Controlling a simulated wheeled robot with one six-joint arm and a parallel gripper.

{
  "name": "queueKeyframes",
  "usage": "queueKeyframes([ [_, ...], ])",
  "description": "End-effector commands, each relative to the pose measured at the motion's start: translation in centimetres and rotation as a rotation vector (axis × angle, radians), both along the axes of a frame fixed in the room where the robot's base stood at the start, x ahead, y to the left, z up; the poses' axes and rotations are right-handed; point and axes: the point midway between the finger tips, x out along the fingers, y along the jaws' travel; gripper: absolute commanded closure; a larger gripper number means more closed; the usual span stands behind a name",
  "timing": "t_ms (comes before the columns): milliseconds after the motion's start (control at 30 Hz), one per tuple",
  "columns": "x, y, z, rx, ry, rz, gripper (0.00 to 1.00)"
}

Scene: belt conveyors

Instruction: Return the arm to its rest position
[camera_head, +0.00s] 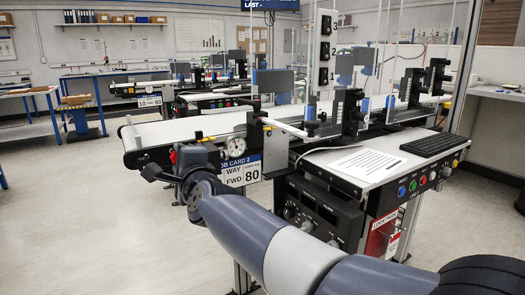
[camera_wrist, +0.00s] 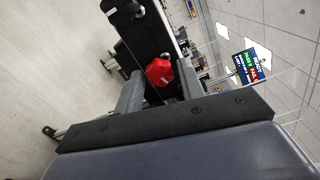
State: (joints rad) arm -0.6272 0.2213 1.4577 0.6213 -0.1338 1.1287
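My arm reaches from the lower right of the head view to the near end of the belt conveyor (camera_head: 195,127). My gripper (camera_head: 162,168) is small and dark there, beside the conveyor's end. In the wrist view its two grey fingers (camera_wrist: 160,86) stand apart. A red knob (camera_wrist: 160,71) shows in the gap between them, seemingly beyond the fingers; I cannot tell whether they touch it. The dark conveyor end (camera_wrist: 137,25) lies just past the fingertips. No carried object shows.
A control box (camera_head: 325,212) with a sloped panel, a paper sheet (camera_head: 368,163) and a keyboard (camera_head: 431,144) stands right of the gripper. A dial gauge (camera_head: 235,146) and job card (camera_head: 240,171) sit close by. Open floor (camera_head: 75,215) lies to the left.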

Motion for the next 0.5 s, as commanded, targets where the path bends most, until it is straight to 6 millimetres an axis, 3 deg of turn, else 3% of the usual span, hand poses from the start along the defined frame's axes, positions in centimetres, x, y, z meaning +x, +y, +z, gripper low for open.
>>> queueKeyframes([
  [500, -0.03, 0.02, 0.44, -0.451, -0.272, 0.001, 0.63],
])
